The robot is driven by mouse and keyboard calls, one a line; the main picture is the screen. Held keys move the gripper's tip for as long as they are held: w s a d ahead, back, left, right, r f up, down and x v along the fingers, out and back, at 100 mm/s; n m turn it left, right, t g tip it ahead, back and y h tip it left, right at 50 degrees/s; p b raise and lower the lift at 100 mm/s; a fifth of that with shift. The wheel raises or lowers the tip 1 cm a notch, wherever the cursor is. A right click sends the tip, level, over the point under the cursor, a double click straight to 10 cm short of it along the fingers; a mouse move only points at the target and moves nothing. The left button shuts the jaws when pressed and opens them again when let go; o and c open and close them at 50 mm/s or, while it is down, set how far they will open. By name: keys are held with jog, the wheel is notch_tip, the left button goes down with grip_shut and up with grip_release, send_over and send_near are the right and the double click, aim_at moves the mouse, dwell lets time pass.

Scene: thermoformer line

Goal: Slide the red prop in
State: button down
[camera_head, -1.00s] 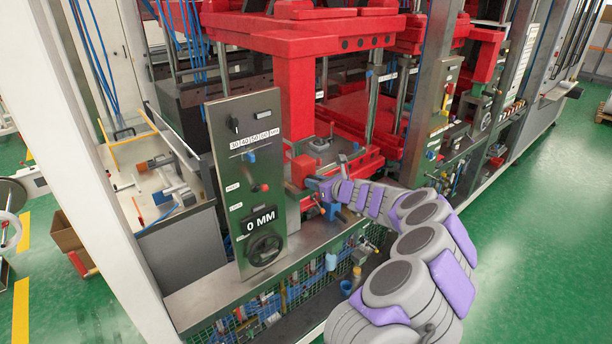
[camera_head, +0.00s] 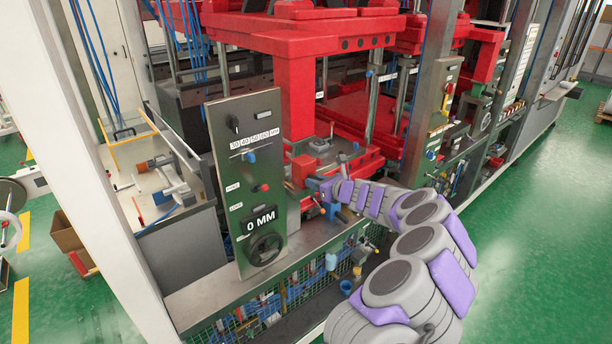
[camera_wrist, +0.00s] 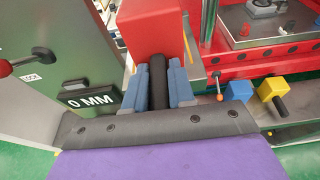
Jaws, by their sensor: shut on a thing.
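The red prop (camera_wrist: 148,28) is a red block straight ahead of my gripper in the wrist view, with a black bar-shaped handle (camera_wrist: 158,82) towards me. My gripper (camera_wrist: 157,90) is shut on this handle, with one blue-grey finger on each side. In the head view the red prop (camera_head: 302,170) is small, at the machine's front just right of the control panel. My gripper (camera_head: 320,188) reaches it there from the right. The prop's far end and any slot behind it are hidden.
The panel (camera_head: 246,180) with a "0 MM" display and knob stands close on the left. A small lever (camera_wrist: 219,85), a blue block (camera_wrist: 238,91) and a yellow block (camera_wrist: 271,88) are on the right. The red press frame (camera_head: 295,45) is above; green floor (camera_head: 520,240) lies open at right.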

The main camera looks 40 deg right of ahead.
aim_at(308, 176)
jog(key=shift+w+a+p, duration=0.2)
jog(key=shift+w+p, duration=0.45)
jog(key=shift+w, duration=1.4)
jog(key=c, duration=0.9)
grip_release()
jog(key=shift+o, duration=0.2)
jog(key=shift+s, duration=0.1)
jog(key=p+v, duration=0.1)
jog(key=v, duration=1.6)
jog(key=shift+d, duration=0.1)
